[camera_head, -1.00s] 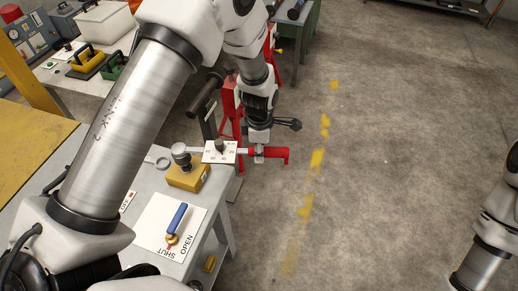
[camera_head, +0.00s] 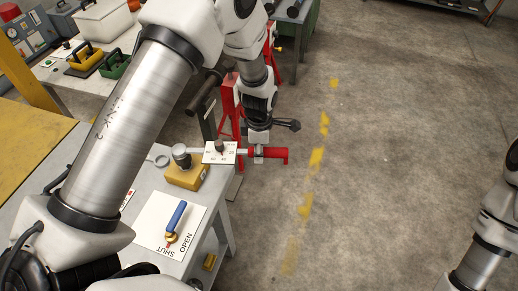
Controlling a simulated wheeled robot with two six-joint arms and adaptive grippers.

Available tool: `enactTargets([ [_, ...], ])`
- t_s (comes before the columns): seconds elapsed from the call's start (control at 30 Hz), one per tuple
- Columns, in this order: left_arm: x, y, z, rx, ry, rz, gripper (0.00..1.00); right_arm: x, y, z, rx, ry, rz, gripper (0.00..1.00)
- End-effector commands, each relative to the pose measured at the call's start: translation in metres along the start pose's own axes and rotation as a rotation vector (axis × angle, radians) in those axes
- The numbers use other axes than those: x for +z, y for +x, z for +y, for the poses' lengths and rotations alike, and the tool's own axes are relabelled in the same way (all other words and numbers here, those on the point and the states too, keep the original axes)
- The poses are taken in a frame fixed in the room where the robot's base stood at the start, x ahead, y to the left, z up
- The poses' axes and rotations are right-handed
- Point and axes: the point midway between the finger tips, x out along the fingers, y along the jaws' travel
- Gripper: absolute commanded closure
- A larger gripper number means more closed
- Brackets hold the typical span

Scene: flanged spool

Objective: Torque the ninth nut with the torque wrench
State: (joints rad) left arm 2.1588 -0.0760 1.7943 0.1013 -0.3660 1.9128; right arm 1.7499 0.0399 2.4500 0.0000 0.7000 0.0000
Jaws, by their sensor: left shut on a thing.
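My left gripper (camera_head: 259,153) is shut on the torque wrench near its red handle (camera_head: 275,153). The wrench lies level, with a white dial plate (camera_head: 221,152) along its shaft. Its round grey head (camera_head: 181,153) is over a yellow block (camera_head: 188,173) on the grey bench; whether it touches cannot be told. The flanged spool is not clearly visible, and no nut can be made out. Of my right arm, only links show at the right edge; its gripper is out of view.
On the grey bench (camera_head: 150,183) are a SHUT/OPEN plate (camera_head: 158,235) with a blue-handled valve (camera_head: 176,215) and a small ring (camera_head: 162,161). A red stand (camera_head: 231,101) is behind the wrench. Bare floor (camera_head: 400,130) is open to the right.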

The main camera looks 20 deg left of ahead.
Motion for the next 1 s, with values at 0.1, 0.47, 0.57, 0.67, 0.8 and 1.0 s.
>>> enactTargets([
  [0.1,0.000,0.005,0.001,0.001,0.000,-0.001,1.00,0.000,0.004,0.000,0.000,0.000,0.000,0.39],
  [0.47,0.000,0.020,0.001,0.001,0.000,0.000,1.00,0.000,0.013,0.000,0.000,0.000,0.000,0.39],
  [0.57,0.000,0.024,0.000,0.001,0.000,0.000,1.00,0.000,0.015,0.000,0.000,0.000,0.000,0.39],
  [0.67,0.000,0.028,0.000,0.000,0.000,0.000,1.00,0.000,0.018,0.000,0.000,0.000,0.000,0.39],
  [0.8,0.000,0.032,0.000,0.001,0.000,0.000,1.00,0.000,0.020,0.000,0.000,0.000,0.000,0.39],
  [1.0,0.000,0.031,0.001,0.001,0.000,-0.001,1.00,0.000,0.019,0.000,0.000,0.000,0.000,0.39],
])
